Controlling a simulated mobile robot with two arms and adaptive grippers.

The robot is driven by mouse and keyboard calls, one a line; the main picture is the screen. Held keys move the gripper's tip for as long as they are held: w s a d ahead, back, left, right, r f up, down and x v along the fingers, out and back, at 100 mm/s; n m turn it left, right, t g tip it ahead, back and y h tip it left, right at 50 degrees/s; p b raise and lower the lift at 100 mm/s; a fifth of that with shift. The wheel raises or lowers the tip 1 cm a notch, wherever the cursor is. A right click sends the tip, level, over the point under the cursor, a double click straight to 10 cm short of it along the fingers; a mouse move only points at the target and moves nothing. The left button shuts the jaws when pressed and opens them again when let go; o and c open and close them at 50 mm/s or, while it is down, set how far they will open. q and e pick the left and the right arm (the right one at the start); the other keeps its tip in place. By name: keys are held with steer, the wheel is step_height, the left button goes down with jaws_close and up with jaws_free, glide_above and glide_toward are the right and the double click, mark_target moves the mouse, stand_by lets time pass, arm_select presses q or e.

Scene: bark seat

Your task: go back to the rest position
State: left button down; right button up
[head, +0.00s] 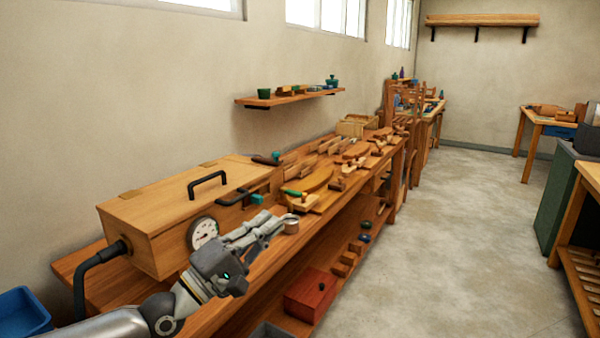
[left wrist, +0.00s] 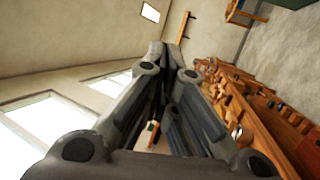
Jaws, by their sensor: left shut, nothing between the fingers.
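My left gripper (head: 268,228) reaches in from the lower left in the head view, in front of a wooden box with a dial. Its fingers are together with nothing between them. In the left wrist view my left gripper (left wrist: 172,58) points toward the far wall, its fingers closing to a narrow tip. The gripper stands over the front part of the long workbench (head: 222,318), near a small round cup (head: 291,224). My right gripper is not in either view.
The wooden box (head: 150,215) has a black handle, a gauge (head: 203,233) and a black hose. Planes and wooden pieces crowd the bench beyond. A red box (head: 311,296) sits on the lower shelf. A blue bin (head: 22,312) stands at lower left. The floor (head: 440,240) at right is clear.

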arm_select(q)
steer(key=s+a+f+m+g+y, duration=0.1)
steer(key=s+a+f+m+y, duration=0.3)
steer(key=f+m+y, duration=0.3)
steer(key=s+a+f+m+y, duration=0.3)
steer(key=a+f+m+y, duration=0.15)
steer(key=f+m, duration=0.45)
steer(key=s+a+f+m+g+y, duration=0.1)
steer(key=s+a+f+m+y, duration=0.25)
steer(key=f+m+y, duration=0.4)
steer(key=s+a+f+n+g+h, duration=0.1)
steer(key=s+f+n+g, duration=0.55)
steer(key=s, duration=0.55)
steer(key=s+a+f+n+g+h, duration=0.1)
steer(key=s+f+n+g+h, duration=0.15)
steer(key=s+f+n, duration=0.75)
steer(key=s+f+m+g, duration=0.1)
steer(key=s+f+m, duration=0.1)
steer(key=f, duration=1.1)
steer(key=s+f+m+g, duration=0.1)
steer(key=s+f, duration=0.1)
steer(key=f, duration=1)
steer(key=s+a+f+g+p, duration=0.1)
steer(key=s+a+f, duration=0.2)
steer(key=s+f, duration=1.2)
steer(key=shift+s+m+y, duration=0.3)
steer(key=shift+s+y, duration=0.15)
steer(key=shift+s, duration=0.15)
